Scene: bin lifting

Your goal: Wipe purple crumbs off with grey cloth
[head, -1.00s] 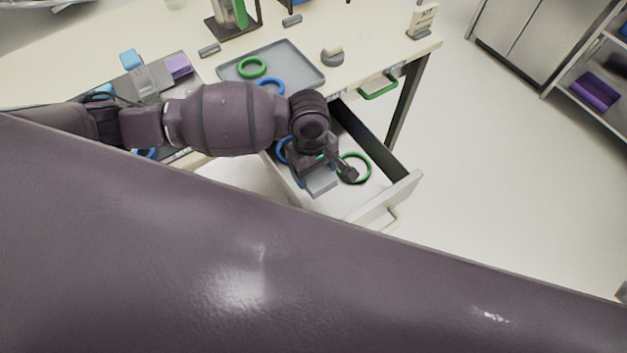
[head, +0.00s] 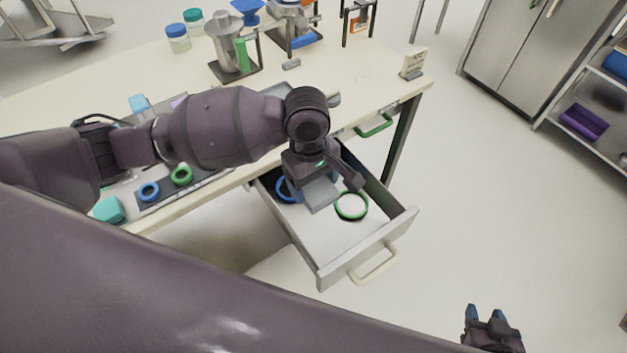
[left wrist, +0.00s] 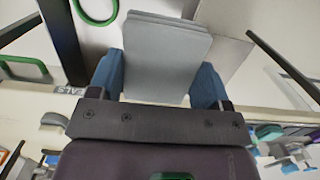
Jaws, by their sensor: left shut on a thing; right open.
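My left gripper (head: 318,183) is over the open drawer (head: 365,245). It is shut on a folded grey cloth (head: 320,199). In the left wrist view the grey cloth (left wrist: 165,55) sits flat between the blue fingers. Whether the cloth touches the drawer floor I cannot tell. My right gripper (head: 490,330) is at the bottom right, over the floor, open and empty. I make out no purple crumbs; some faint specks (head: 365,73) lie on the bench (head: 335,60), their colour too weak to tell.
A blue ring (head: 284,188) and a green ring (head: 351,207) lie in the drawer. A small sign (head: 413,63) stands at the bench's right end. A steel pitcher (head: 229,48) and jars stand at the back. My left arm hides part of the bench.

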